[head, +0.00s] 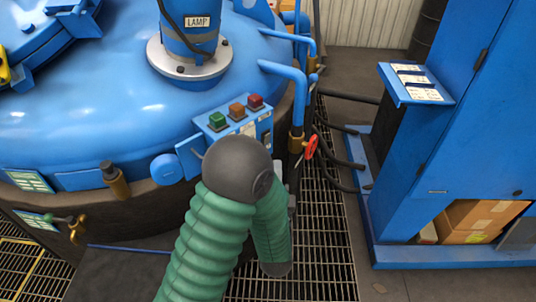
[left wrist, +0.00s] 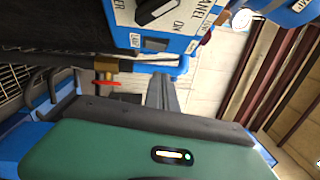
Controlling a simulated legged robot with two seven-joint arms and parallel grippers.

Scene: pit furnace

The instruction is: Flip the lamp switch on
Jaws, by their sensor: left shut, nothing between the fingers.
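The blue control box (head: 215,133) sits on the furnace rim, with green, orange and red buttons on top. A dark switch (head: 266,138) shows on its right part, partly behind my arm. In the left wrist view the box's labelled face (left wrist: 172,44) is at the top, with a black rotary switch (left wrist: 155,10) cut by the edge.
A lamp column (head: 189,45) labelled LAMP stands on the blue furnace lid (head: 110,100). A pipe with a red valve handle (head: 310,147) is right of the box. Hoses cross the grated floor (head: 325,240). A blue cabinet (head: 440,150) stands at right.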

